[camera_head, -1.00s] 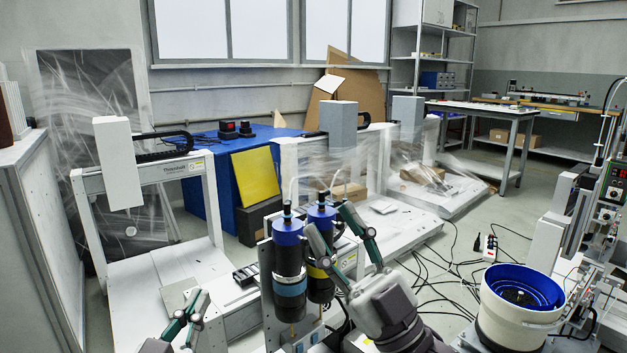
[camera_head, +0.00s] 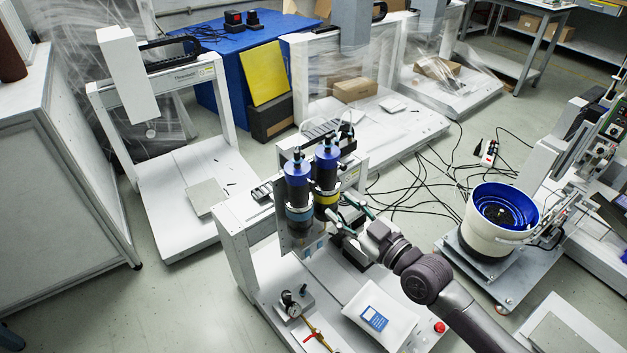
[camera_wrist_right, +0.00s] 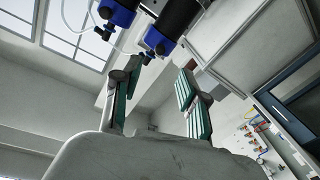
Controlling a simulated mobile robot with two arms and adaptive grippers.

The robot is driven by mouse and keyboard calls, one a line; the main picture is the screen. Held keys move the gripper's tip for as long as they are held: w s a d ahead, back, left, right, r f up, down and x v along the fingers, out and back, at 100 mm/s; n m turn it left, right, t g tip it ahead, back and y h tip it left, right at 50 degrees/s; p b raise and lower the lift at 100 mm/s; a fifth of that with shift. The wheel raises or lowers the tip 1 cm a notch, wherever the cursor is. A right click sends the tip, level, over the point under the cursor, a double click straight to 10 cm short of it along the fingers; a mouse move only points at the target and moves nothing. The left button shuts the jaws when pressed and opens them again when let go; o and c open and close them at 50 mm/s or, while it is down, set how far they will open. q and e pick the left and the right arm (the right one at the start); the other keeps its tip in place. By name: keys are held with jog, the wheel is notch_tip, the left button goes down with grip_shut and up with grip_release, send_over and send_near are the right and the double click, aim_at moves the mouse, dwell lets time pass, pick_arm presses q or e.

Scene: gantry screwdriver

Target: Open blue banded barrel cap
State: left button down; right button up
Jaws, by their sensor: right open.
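Two dark barrels with blue caps stand upright side by side on the gantry. The left barrel has a light blue band (camera_head: 300,213) and a blue cap (camera_head: 297,167). The right barrel has a yellow band (camera_head: 327,198) and its own blue cap (camera_head: 327,155). My right gripper (camera_head: 345,212) is open and empty, just right of the barrels at about the height of the bands. In the right wrist view its spread fingers (camera_wrist_right: 157,80) point toward the two blue caps (camera_wrist_right: 160,40), with nothing between the fingertips. My left gripper is out of view.
The gantry base (camera_head: 270,270) carries a white packet (camera_head: 380,318) and a small gauge fitting (camera_head: 292,303). A blue-lined bowl feeder (camera_head: 490,235) stands to the right. Black cables lie on the floor behind. Another white gantry (camera_head: 165,150) stands at the left.

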aim_at(315, 186)
jog(key=b+x, duration=0.1)
jog(key=x, duration=0.9)
jog(key=shift+w+a, duration=0.1)
jog(key=shift+a, duration=0.05)
grip_shut()
